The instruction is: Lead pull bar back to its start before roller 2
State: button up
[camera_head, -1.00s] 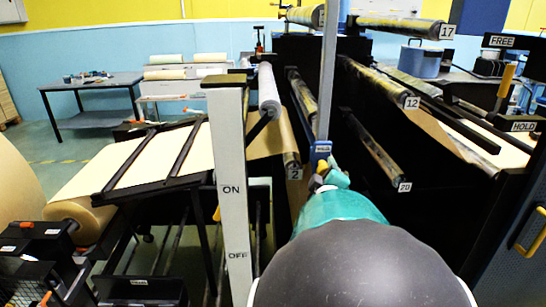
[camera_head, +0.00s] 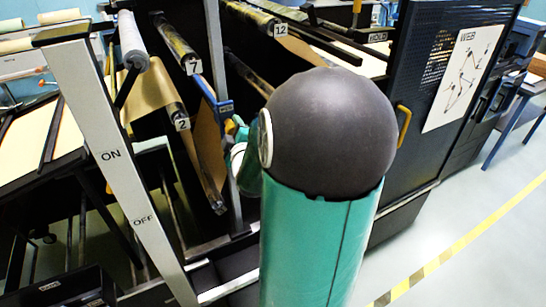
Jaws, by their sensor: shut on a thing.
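The pull bar (camera_head: 207,92) shows as a blue bar with a labelled blue block at its near end, beside the upright grey post. My gripper (camera_head: 232,124) is at this near end and is shut on the bar. My own arm's dark round joint and teal link hide much of the gripper, so the fingertips are hard to see. Roller 2 (camera_head: 170,100), with its white number tag, is to the left of the bar. Brown paper (camera_head: 150,90) passes over roller 2, and more brown paper hangs to its right.
The white ON/OFF post (camera_head: 110,150) stands tilted at the left. A roller tagged 7 (camera_head: 177,42) is above roller 2, and roller 12 (camera_head: 250,14) is at the top. A dark cabinet (camera_head: 440,90) with a yellow handle (camera_head: 403,125) stands right. Clear floor (camera_head: 480,240) lies at the lower right.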

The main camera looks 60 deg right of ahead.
jog(key=s+d+f, duration=0.3)
jog(key=d+f, duration=0.3)
jog(key=f, duration=0.2)
jog(key=s+d+f, duration=0.3)
jog(key=d+f, duration=0.3)
jog(key=f, duration=0.2)
jog(key=shift+s, duration=0.3)
notch_tip(320, 180, down, 8)
jog(key=w+a, duration=0.1)
jog(key=a, duration=0.1)
jog(key=shift+w+r, duration=0.15)
jog(key=shift+r, duration=0.1)
jog(key=shift+a, duration=0.1)
jog(key=w+a+f, duration=0.2)
jog(key=a+f, duration=0.1)
jog(key=f, duration=0.6)
jog(key=w+a+f, duration=0.2)
jog(key=a+f, duration=0.2)
jog(key=f, duration=0.5)
jog(key=w+a+f, duration=0.2)
jog(key=a+f, duration=0.1)
jog(key=f, duration=0.6)
jog(key=shift+a, duration=0.3)
